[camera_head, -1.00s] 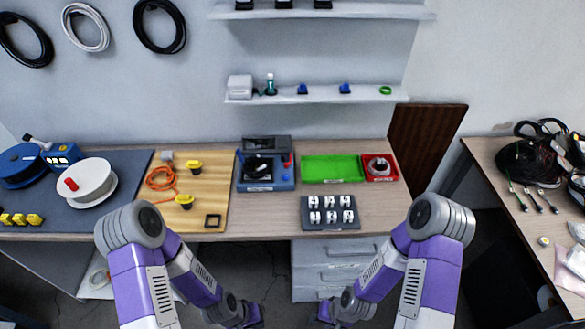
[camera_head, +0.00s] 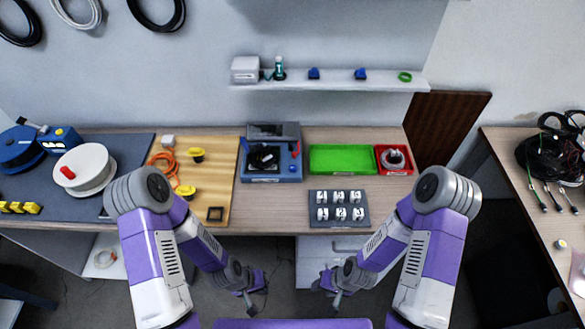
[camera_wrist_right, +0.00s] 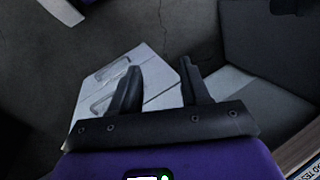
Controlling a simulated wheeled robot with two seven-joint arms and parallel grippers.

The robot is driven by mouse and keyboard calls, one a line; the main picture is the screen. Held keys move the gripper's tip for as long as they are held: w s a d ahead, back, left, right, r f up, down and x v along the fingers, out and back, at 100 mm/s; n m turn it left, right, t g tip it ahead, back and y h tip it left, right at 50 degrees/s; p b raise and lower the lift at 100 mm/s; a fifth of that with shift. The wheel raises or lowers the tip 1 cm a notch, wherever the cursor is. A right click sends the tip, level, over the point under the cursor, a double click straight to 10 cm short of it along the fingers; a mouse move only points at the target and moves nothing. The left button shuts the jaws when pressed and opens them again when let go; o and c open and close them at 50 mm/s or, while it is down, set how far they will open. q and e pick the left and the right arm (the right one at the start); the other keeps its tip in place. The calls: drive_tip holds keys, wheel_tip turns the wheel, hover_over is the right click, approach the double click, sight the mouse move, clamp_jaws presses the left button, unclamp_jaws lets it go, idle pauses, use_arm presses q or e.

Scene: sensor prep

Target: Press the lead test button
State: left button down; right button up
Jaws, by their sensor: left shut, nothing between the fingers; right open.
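A blue tester-like device (camera_head: 272,172) stands at the back middle of the wooden table, with a dark coiled lead on it and a small red part (camera_head: 297,143) at its right side. I cannot tell which part is the lead test button. My left gripper (camera_head: 254,298) is low in front of the table's front edge, shut and empty, well away from the device. My right gripper (camera_head: 331,298) is also in front of the table, to the right of the left one. In the right wrist view this gripper (camera_wrist_right: 158,78) is open and empty above the floor and drawers.
A green tray (camera_head: 342,160), a red bin (camera_head: 394,160) and a dark block of white pieces (camera_head: 338,219) lie right of the device. A wooden board (camera_head: 222,178) with an orange cable lies left. Bare table (camera_head: 270,208) is in front of the device. A shelf (camera_head: 340,84) hangs behind.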

clamp_jaws()
idle(1.4)
